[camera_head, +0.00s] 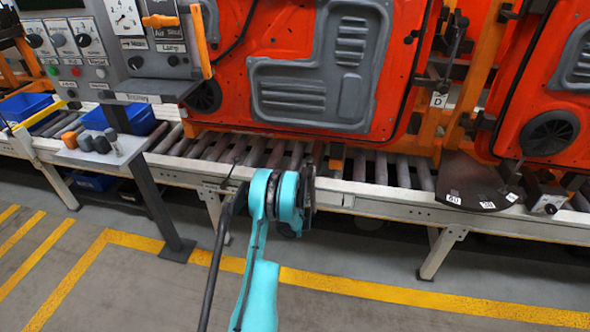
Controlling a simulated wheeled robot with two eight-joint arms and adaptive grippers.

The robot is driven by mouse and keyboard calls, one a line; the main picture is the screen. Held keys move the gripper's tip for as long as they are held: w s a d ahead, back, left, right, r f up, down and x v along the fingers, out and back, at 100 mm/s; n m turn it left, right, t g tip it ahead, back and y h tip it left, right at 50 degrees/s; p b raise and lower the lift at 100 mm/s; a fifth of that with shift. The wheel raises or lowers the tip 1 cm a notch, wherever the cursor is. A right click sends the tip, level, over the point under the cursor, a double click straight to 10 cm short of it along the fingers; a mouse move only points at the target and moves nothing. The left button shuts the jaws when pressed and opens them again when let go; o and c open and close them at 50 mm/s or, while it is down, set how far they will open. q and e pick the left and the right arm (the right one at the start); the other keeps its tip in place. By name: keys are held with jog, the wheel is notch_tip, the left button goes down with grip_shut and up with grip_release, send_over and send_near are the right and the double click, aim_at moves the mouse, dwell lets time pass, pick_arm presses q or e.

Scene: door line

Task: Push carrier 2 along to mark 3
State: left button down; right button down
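A red door panel (290,65) stands on the roller conveyor in an orange carrier frame (425,130) with a tag reading D (438,99). A second red door panel (540,90) stands at the right, cut by the picture edge. I see no number telling which is carrier 2, and I cannot make out mark 3. One teal arm of mine rises from the bottom, slightly left of centre, taken as my left. Its gripper (308,190) is at the conveyor's front rail, below the first panel. The wrist hides its fingers and any contact. My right gripper is out of view.
The conveyor's pale front rail (385,195) runs across the picture. A dark curved plate (475,182) with small white tags juts out at right. Control panels (70,45), blue bins (118,117) and a small stand (150,190) are at left. The floor in front is clear.

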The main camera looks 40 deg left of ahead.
pick_arm(q)
jog(key=c, duration=2.2)
grip_release()
jog(key=shift+s+a, duration=0.35)
jog(key=shift+a, duration=0.25)
jog(key=shift+s+a, duration=0.3)
jog(key=shift+a, duration=0.25)
jog(key=shift+s+a, duration=0.4)
jog(key=shift+a, duration=0.2)
jog(key=shift+s+a, duration=0.35)
jog(key=shift+a, duration=0.2)
grip_shut()
jog(key=shift+a+f, duration=0.1)
jog(key=shift+s+a, duration=0.25)
jog(key=shift+a, duration=0.1)
jog(key=shift+s+a, duration=0.55)
jog(key=shift+a, duration=0.3)
jog(key=shift+s+a, duration=0.55)
jog(key=shift+a, duration=0.3)
jog(key=shift+s+a, duration=0.1)
jog(key=shift+a, duration=0.05)
jog(key=shift+s+a, duration=0.45)
jog(key=shift+a, duration=0.3)
jog(key=shift+s+a, duration=0.45)
jog(key=shift+a, duration=0.3)
jog(key=shift+d, duration=0.1)
